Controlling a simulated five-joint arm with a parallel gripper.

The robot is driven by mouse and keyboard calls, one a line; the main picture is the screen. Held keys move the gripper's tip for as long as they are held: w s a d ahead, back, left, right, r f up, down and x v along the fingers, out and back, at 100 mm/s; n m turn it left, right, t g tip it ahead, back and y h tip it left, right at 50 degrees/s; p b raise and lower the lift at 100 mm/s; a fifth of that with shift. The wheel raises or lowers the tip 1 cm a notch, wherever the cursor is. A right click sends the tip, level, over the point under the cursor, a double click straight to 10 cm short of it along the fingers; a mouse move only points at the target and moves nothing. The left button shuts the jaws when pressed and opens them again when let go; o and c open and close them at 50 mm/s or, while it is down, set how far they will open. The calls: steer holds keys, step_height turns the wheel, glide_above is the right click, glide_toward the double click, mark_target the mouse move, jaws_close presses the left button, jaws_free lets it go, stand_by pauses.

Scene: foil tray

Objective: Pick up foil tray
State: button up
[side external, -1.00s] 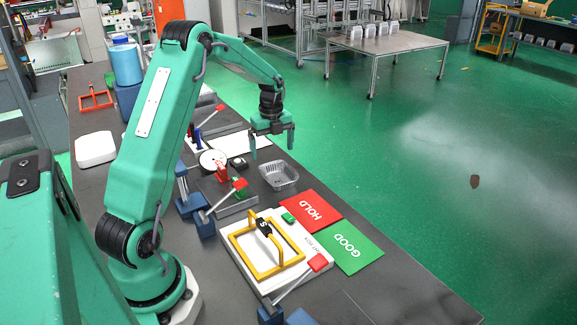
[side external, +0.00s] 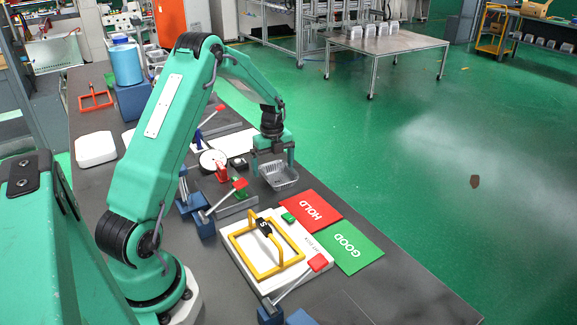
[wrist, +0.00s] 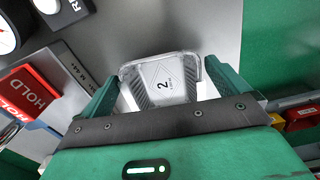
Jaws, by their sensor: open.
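The foil tray (side external: 280,178) is a small silver rectangular tray with ribbed walls on the dark bench, behind the red HOLD card. My gripper (side external: 272,170) is open and low over the tray. In the wrist view its two green fingers (wrist: 165,92) stand on the left and right sides of the tray, with gaps visible between fingers and walls. The near part of the tray is hidden behind the gripper body.
A red HOLD card (side external: 311,211) and a green GOOD card (side external: 347,247) lie in front of the tray. A white fixture with a yellow frame (side external: 240,254) stands at the front. A red-handled clamp (side external: 221,172) and a round dial (side external: 208,160) are left of the tray. The bench edge is close on the right.

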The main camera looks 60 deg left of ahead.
steer(key=shift+f, duration=0.7)
steer(key=c, duration=0.6)
